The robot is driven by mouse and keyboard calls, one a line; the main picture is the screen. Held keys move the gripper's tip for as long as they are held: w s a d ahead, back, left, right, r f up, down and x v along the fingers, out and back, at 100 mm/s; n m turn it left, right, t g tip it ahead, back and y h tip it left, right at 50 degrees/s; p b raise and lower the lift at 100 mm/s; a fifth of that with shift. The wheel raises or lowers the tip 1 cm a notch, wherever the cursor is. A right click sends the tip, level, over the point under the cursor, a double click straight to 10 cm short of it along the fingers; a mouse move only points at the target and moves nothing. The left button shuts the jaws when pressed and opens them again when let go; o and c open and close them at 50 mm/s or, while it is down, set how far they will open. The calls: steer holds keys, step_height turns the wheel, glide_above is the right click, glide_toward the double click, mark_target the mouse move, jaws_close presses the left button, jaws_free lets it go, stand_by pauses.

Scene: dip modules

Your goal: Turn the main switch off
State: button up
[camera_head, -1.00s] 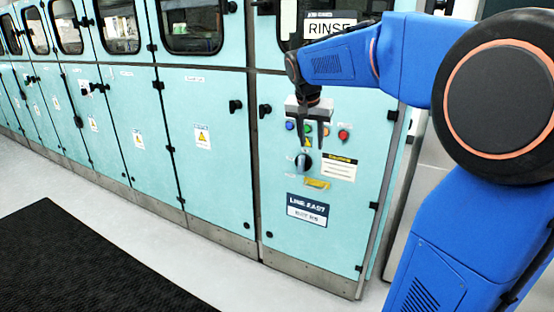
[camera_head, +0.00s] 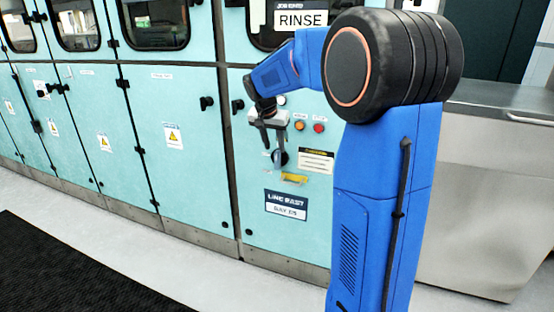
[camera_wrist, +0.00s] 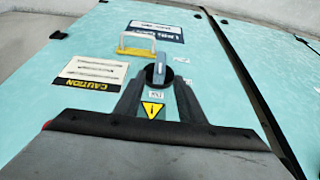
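The main switch is a dark round rotary knob with a grey-blue handle (camera_wrist: 159,68), on the teal cabinet door. In the head view the knob (camera_head: 280,157) sits below the row of buttons, partly behind my gripper (camera_head: 273,140). In the wrist view, which shows the panel upside down, my gripper (camera_wrist: 158,84) is open, with one finger on each side of the knob and gaps between. I cannot tell whether the fingertips touch the panel. A small label (camera_wrist: 155,97) and a yellow warning triangle (camera_wrist: 152,109) show between the fingers.
A yellow bracket (camera_wrist: 137,48) and a caution label (camera_wrist: 91,74) are close to the knob. Orange (camera_head: 299,126) and red (camera_head: 319,128) buttons sit above it. A LINE EAST plate (camera_head: 286,205) is below.

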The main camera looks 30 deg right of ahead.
mark_target(277, 169)
steer(key=x, duration=0.8)
jaws_close()
